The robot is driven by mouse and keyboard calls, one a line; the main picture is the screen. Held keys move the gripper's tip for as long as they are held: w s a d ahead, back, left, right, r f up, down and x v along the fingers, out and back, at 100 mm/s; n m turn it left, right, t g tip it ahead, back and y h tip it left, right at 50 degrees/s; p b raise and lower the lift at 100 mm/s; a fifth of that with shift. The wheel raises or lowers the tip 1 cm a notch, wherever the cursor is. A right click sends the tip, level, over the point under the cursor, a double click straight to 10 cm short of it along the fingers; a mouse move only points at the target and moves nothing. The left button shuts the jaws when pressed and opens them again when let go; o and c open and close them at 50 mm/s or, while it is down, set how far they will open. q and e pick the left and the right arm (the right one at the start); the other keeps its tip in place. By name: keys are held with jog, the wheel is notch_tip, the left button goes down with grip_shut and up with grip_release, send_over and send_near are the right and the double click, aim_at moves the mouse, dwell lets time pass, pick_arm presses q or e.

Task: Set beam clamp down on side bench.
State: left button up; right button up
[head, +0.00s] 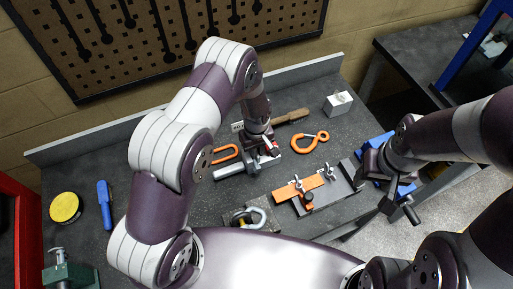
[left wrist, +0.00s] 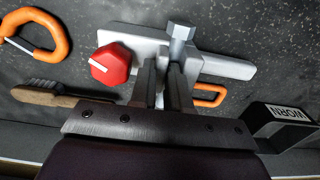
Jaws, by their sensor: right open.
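A grey metal clamp with a red hex knob and an upright bolt, which I take to be the beam clamp (left wrist: 225,66), lies on the dark workbench; in the head view the clamp (head: 232,170) is partly hidden by my left arm. My left gripper (left wrist: 164,68) reaches down to it, its fingertips close together beside the bolt; whether they grip it is unclear. It also shows in the head view (head: 262,150). My right gripper (head: 398,207) is open, near the workbench's right edge. A dark bench at the upper right, likely the side bench (head: 425,52), stands apart.
Around the clamp are an orange hook (head: 310,142), a brush (head: 290,117), an orange loop (head: 224,153) and a labelled block (head: 338,103). An orange fixture (head: 300,190) and a shackle (head: 250,217) lie nearer. A yellow disc (head: 65,207) and blue tool (head: 104,204) are left.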

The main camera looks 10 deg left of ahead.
pick_arm(q)
jog(key=shift+o, duration=1.1)
jog(key=shift+r, duration=0.3)
notch_tip(320, 180, up, 12)
jog(key=b, duration=0.4)
jog(key=s+a+r+m+t, duration=0.1)
jog(key=s+a+r+m, duration=0.25)
jog(key=s, duration=0.45)
jog(key=s+a+r+m, duration=0.3)
jog(key=s+a+m, duration=0.15)
jog(key=s, duration=0.35)
jog(key=shift+n, duration=0.5)
notch_tip(320, 180, down, 5)
jog(key=b, duration=0.4)
jog(key=shift+r+b, duration=0.2)
jog(key=shift+b, duration=0.1)
jog(key=shift+w, duration=0.15)
